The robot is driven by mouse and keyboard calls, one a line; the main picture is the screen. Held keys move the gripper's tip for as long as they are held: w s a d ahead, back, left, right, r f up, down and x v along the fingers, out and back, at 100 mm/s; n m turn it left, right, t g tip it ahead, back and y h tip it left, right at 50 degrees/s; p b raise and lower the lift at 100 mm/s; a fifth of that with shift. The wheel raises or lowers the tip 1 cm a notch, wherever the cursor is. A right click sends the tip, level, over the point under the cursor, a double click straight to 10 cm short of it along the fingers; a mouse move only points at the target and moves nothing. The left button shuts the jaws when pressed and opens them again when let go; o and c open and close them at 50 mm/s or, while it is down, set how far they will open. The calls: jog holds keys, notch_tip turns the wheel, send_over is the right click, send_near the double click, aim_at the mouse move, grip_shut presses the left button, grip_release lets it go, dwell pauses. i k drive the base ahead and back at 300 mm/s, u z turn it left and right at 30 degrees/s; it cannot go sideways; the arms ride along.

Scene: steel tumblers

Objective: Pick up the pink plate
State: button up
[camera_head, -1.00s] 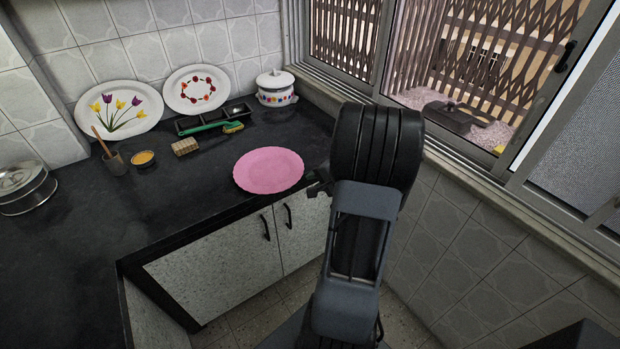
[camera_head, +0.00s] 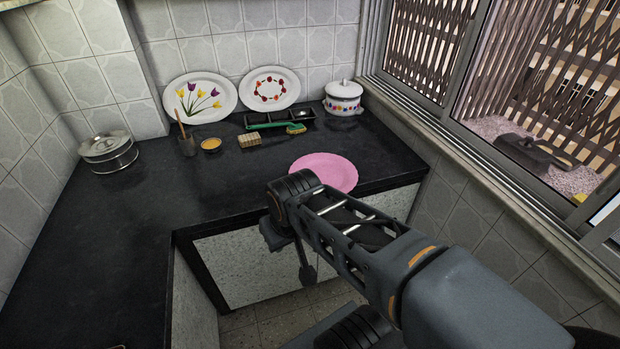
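The pink plate (camera_head: 324,171) lies flat on the dark countertop, close to its front edge at the corner by the window. My arm's wrist joint covers a little of its lower left rim. My gripper (camera_head: 304,268) hangs below that joint, in front of the counter's edge and apart from the plate. It looks small and dark, mostly hidden by the arm, and its finger opening cannot be made out.
Behind the plate are a scrub brush (camera_head: 278,126), a sponge (camera_head: 249,140), a yellow bowl (camera_head: 211,145) and a lidded white pot (camera_head: 343,98). Two decorated plates lean on the wall. A steel container (camera_head: 109,153) stands left. The counter's left part (camera_head: 110,230) is clear.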

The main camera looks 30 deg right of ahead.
aim_at(335, 170)
jog(key=u, duration=1.35)
jog(key=k, duration=0.75)
jog(key=z, duration=1.45)
jog(key=i, duration=0.5)
jog(key=u, duration=0.05)
